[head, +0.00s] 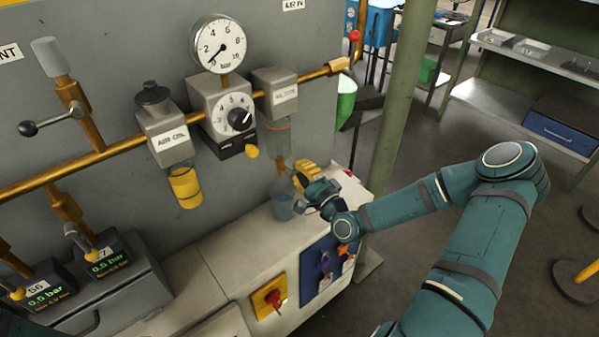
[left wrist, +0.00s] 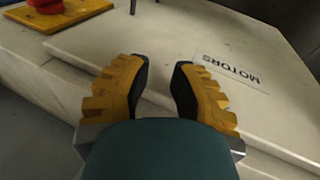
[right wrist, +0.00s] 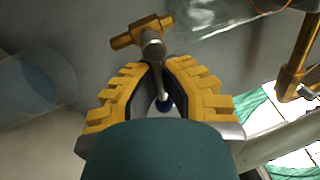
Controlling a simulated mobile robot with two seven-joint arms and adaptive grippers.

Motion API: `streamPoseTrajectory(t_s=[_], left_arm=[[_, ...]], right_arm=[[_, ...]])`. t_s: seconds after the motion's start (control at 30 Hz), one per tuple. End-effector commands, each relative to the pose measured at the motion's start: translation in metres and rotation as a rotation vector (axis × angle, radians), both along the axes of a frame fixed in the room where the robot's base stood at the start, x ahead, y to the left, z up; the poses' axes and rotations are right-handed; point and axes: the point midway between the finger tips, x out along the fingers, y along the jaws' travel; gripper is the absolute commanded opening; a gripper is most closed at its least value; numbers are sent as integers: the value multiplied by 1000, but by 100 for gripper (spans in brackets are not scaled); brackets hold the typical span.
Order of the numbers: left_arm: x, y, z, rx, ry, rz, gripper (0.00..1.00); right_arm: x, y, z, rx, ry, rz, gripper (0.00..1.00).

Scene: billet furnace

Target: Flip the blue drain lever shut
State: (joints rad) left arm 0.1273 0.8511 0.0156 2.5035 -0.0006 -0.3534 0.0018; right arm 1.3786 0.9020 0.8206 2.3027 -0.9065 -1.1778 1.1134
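In the head view, my right gripper (head: 300,180) is below the clear bowl (head: 277,133) and hides the lever. My left gripper (left wrist: 162,62) is open and empty above a pale bench top; it is outside the head view.
A clear bluish cup (head: 283,203) stands on the bench (head: 235,245) beside my right gripper. A yellow-bottomed bowl (head: 185,187), a regulator with a black knob (head: 240,119) and a gauge (head: 218,44) sit along the brass pipe.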

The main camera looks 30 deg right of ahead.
Motion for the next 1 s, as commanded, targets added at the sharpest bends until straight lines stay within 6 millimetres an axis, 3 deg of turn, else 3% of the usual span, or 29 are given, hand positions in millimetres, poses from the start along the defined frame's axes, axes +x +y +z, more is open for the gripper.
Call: streamPoseTrajectory(t_s=[0.33,0.93,1.0], left_arm=[[0,0,1,0,1,0,22],[0,0,1,0,1,0,22],[0,0,1,0,1,0,22]], right_arm=[[0,-1,5,-157,-11,-1,0],[0,-1,6,-190,-15,-1,0],[0,-1,6,-190,-15,-1,30]])
